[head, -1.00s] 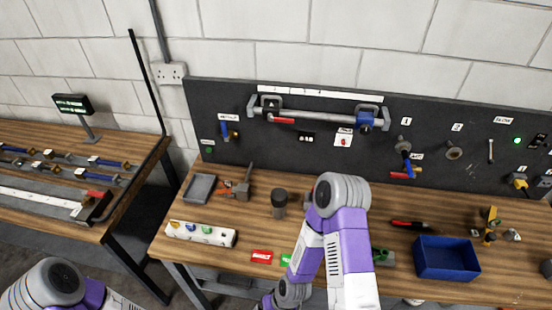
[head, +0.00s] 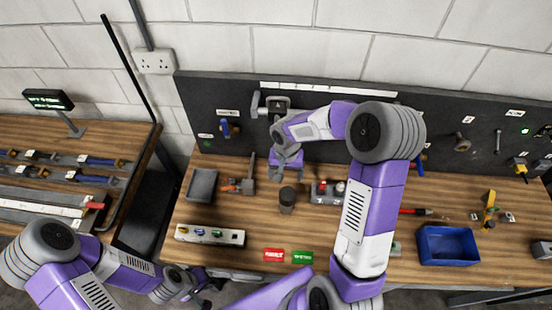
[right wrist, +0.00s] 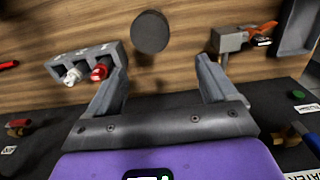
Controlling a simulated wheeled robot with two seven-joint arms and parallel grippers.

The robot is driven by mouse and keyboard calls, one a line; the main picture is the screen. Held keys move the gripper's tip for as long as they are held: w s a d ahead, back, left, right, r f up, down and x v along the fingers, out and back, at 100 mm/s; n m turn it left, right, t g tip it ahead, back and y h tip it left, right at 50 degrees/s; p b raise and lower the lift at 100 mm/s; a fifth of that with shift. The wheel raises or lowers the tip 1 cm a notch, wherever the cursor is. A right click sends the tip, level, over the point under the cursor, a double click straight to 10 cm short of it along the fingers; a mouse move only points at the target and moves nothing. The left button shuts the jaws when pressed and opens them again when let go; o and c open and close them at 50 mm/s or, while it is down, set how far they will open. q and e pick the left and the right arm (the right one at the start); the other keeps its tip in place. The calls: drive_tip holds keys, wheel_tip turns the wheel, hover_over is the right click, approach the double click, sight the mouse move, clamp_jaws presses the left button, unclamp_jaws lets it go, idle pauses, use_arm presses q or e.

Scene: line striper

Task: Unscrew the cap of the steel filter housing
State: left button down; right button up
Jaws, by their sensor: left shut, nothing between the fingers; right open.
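A dark round cylinder (head: 287,200) with a flat dark top stands upright on the bench; it looks like the filter housing, though its steel body is hard to make out. In the right wrist view its cap (right wrist: 150,32) shows as a dark disc beyond the gap between my fingers. My right gripper (head: 286,173) is open and empty, just behind and above the cylinder, not touching it. Its two spread fingers also show in the right wrist view (right wrist: 165,65). My left gripper (head: 205,294) is shut and empty, low at the bench's front left edge.
A grey tray (head: 202,186) and a vise-like tool (head: 246,178) are left of the cylinder. A grey block with red and white knobs (head: 328,190) is right of it. A white strip (head: 210,236), red and green labels and a blue bin (head: 448,246) lie nearer the front.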

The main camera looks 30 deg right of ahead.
sight(288, 194)
drive_tip(key=s, duration=0.3)
drive_tip(key=shift+r, duration=0.25)
drive_tip(key=shift+s+f+b, duration=0.25)
drive_tip(key=shift+f+b, duration=0.05)
drive_tip(key=shift+b, duration=0.15)
drive_tip(key=f, duration=0.1)
drive_tip(key=w+f+b, duration=0.1)
drive_tip(key=f, duration=0.1)
drive_tip(key=shift+w+f+b, duration=0.25)
drive_tip(key=shift+b, duration=0.05)
drive_tip(key=shift+s+f+b, duration=0.4)
drive_tip(key=shift+f+b, duration=0.15)
drive_tip(key=shift+f, duration=0.25)
drive_tip(key=f+b, duration=0.3)
drive_tip(key=shift+w+f+b, duration=0.25)
drive_tip(key=shift+f+b, duration=0.05)
drive_tip(key=shift+f, duration=0.05)
drive_tip(key=shift+s+f, duration=0.1)
drive_tip(key=shift+f, duration=0.05)
use_arm(q)
wheel_tip(288, 194, down, 7)
drive_tip(key=s, duration=0.2)
drive_tip(key=shift+s, duration=0.15)
